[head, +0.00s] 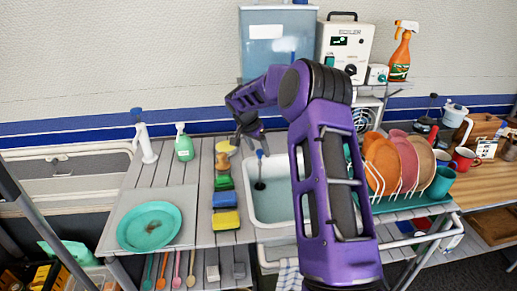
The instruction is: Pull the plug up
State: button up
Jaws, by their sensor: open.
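The plug (259,185) is a small dark disc low in the white sink basin (283,219). A thin upright rod with a blue top (260,154) rises from it. My gripper (250,141) is open, pointing down near the back left of the sink, close to the rod's blue top. It appears empty. I cannot tell whether a finger touches the rod. My purple arm hides the right part of the sink.
Several sponges (226,220) line the sink's left side. A dish rack with plates (384,165) is on the right. A blue-grey tank (278,45) and white boiler (343,50) stand behind.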

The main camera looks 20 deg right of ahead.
grip_shut()
dwell(1.4)
